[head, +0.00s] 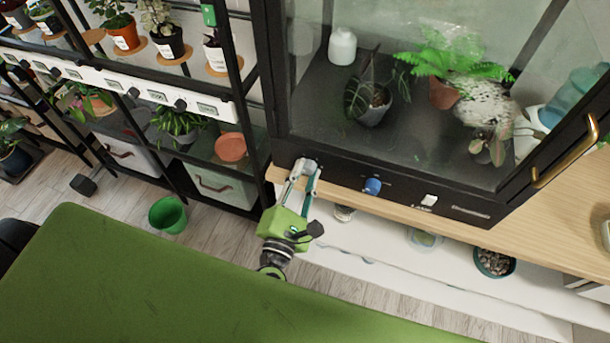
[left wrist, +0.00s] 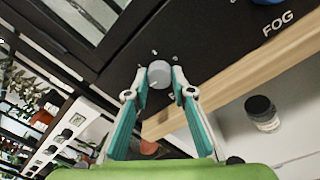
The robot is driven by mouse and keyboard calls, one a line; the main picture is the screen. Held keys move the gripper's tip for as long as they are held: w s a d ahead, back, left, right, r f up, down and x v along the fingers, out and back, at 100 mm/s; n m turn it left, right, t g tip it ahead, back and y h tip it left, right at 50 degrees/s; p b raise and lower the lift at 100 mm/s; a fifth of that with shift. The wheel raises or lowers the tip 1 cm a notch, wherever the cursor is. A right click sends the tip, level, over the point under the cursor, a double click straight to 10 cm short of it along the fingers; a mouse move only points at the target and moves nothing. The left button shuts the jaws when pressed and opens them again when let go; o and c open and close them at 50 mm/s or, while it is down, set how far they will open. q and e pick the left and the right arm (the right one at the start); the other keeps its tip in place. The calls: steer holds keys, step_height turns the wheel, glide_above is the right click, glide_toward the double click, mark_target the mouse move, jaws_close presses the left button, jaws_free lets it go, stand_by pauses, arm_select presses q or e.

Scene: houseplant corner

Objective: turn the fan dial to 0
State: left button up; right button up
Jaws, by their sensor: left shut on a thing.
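The fan dial (left wrist: 160,74) is a round grey knob on the black front panel of the glass plant cabinet (head: 335,178). In the left wrist view it sits between the fingertips of my left gripper (left wrist: 160,82), which is shut on it. In the head view my left gripper (head: 306,168) reaches up to the panel's left end, and its fingers mostly hide the dial. The dial's markings are too small to read. My right gripper is not in view.
A blue knob (head: 373,186) is to the right on the same panel, with a white switch (head: 429,201) beyond it. A wooden ledge (head: 540,235) runs below the panel. A plant shelf stands at left, and a green bucket (head: 168,215) is on the floor.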

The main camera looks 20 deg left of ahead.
arm_select(q)
steer(key=shift+f+n, duration=0.1)
steer(key=shift+n, duration=0.5)
steer(key=o, duration=1.1)
steer(key=shift+o, duration=0.2)
steer(key=shift+s, duration=0.1)
steer(key=s, duration=1.2)
steer(key=shift+w+d, duration=0.1)
